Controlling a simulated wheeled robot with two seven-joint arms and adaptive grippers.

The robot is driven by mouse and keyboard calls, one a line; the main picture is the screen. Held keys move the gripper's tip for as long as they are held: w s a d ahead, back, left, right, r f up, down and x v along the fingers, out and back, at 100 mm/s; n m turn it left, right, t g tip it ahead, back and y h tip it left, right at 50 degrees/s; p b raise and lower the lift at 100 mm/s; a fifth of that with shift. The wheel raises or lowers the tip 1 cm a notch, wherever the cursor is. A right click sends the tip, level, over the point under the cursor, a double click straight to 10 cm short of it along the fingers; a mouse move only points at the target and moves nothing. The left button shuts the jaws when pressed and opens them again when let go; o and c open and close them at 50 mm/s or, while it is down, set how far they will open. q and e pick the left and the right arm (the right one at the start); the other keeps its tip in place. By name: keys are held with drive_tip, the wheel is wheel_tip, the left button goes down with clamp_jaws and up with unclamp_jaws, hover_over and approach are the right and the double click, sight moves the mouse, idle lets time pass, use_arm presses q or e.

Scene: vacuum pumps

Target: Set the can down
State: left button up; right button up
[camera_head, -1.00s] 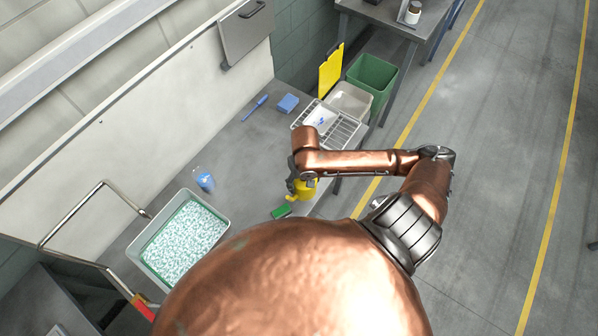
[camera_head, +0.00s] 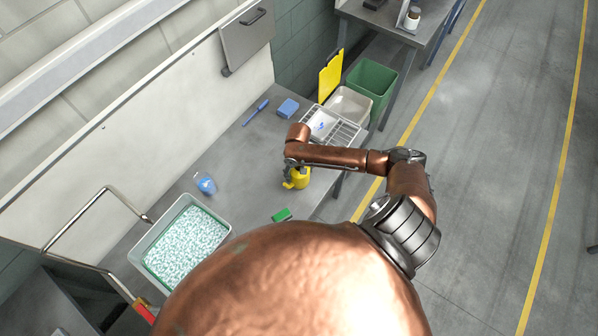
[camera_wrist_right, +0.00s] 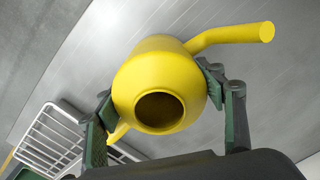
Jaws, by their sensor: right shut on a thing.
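The can is yellow with a round open mouth and a spout (camera_wrist_right: 235,36). In the head view the can (camera_head: 302,179) is over the right edge area of the grey bench (camera_head: 240,165), partly hidden by my right wrist. My right gripper (camera_head: 291,172) is shut on it; in the right wrist view the green-padded fingers of the gripper (camera_wrist_right: 160,98) press on both sides of the can (camera_wrist_right: 150,72). I cannot tell whether its base touches the bench. My left gripper is not in view.
A wire rack (camera_head: 345,134) with a white tray lies beyond the can. A green block (camera_head: 282,214) lies nearer, and a blue sponge (camera_head: 288,107) and blue brush (camera_head: 256,111) lie farther back. A tub of pellets (camera_head: 150,242) stands at left.

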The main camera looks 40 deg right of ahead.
drive_tip(key=shift+f, duration=0.1)
drive_tip(key=shift+f, duration=0.1)
drive_tip(key=o, duration=1.3)
drive_tip(key=shift+f, duration=0.1)
drive_tip(key=shift+f+b, duration=0.1)
drive_tip(key=shift+b, duration=0.3)
drive_tip(key=shift+f+b, duration=0.1)
drive_tip(key=shift+b, duration=0.45)
drive_tip(key=r, duration=0.8)
drive_tip(key=shift+d+r, duration=0.1)
drive_tip(key=shift+d, duration=0.25)
